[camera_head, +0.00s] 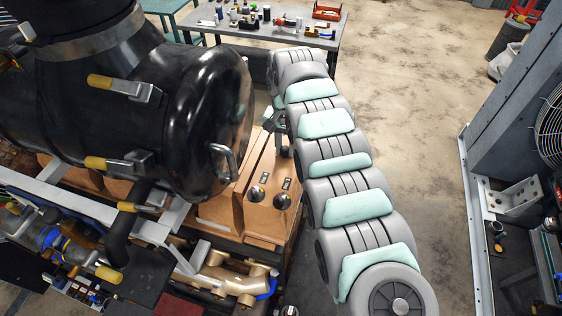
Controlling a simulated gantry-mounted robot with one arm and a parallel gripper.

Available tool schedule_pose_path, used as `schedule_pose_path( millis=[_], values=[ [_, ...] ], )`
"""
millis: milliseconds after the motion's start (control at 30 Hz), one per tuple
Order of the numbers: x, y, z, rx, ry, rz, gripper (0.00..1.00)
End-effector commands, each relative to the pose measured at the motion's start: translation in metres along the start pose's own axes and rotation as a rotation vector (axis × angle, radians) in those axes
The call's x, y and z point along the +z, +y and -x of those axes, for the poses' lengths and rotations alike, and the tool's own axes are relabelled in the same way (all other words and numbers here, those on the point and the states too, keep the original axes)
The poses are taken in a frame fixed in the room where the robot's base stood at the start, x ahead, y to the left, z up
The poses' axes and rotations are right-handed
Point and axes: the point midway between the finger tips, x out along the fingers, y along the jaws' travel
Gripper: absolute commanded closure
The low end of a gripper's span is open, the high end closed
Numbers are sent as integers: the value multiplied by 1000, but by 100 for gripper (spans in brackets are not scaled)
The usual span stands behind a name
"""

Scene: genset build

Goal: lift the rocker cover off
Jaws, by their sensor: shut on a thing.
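The rocker cover (270,212) looks like the orange-brown box at the right end of a row of similar boxes on the engine, with two dark round knobs and small dark labels on top. My gripper (283,146) is at the far end of this cover, small and partly hidden by my grey arm. It is shut on the cover there, but the exact contact is hard to see. The cover looks level, close beside the neighbouring box (222,211); I cannot tell whether there is a gap beneath it.
A large black tank (205,95) with a metal handle stands close left of the cover. Pipes and a brass-coloured manifold (228,279) lie in front. A grey table (262,37) with tools stands behind. Open floor lies to the right, before a grey frame with a fan.

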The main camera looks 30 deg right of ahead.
Motion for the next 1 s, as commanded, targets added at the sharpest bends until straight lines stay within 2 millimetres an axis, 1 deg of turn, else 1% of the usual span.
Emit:
schedule_pose_path(
  millis=[33, 233, 1000],
  values=[
    [-1, 4, 1, 0, 1, -3, 100],
    [0, 15, 0, 2, 0, -3, 100],
    [-1, 51, 1, 1, 2, -2, 100]
  ],
)
